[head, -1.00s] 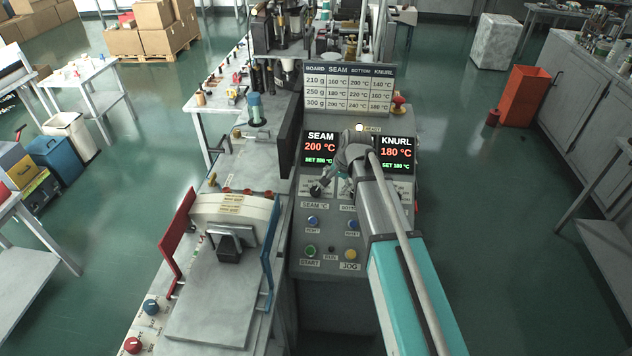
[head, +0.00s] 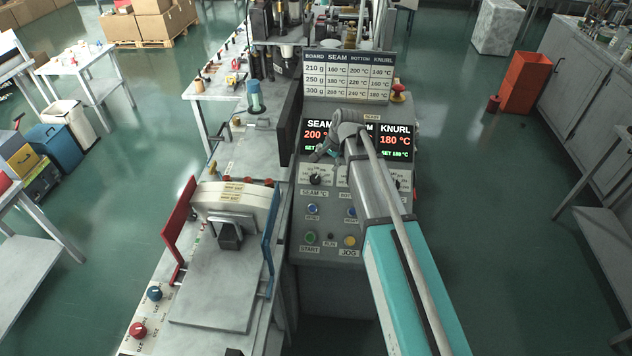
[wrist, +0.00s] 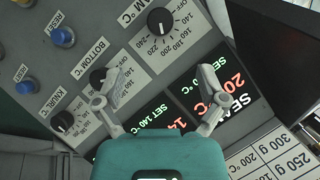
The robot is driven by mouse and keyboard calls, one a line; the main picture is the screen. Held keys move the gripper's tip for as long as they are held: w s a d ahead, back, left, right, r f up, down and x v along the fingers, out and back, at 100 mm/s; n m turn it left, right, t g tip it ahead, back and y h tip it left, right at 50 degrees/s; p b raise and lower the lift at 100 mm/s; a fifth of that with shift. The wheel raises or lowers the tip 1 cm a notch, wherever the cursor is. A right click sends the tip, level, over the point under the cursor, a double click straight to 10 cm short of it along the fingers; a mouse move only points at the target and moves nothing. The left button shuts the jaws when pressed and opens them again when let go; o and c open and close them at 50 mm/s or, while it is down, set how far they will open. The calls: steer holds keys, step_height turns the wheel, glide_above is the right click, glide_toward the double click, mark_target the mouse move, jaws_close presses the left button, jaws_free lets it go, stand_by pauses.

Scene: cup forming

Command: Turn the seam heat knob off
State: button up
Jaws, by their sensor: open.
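The seam heat knob (head: 316,177) is a black dial on the grey control panel, left of the other dials. The seam display (wrist: 222,92) shows red digits starting with 200, partly hidden by a finger. My gripper (head: 324,149) is in front of the displays, above the knob in the head view. In the wrist view my gripper (wrist: 160,84) is open and empty, its fingers apart from the knob.
The bottom knob (wrist: 98,75) is partly behind one finger, with the knurl knob (wrist: 63,121) beyond it. Blue reset buttons (head: 312,208) and a green start button (head: 310,237) sit lower on the panel. A temperature chart board (head: 348,76) stands above the displays.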

mark_target(316, 178)
steer(key=shift+b+x, duration=5.9)
steer(key=shift+x, duration=0.6)
steer(key=shift+s+d, duration=0.1)
steer(key=shift+d, duration=0.05)
steer(key=c, duration=1.2)
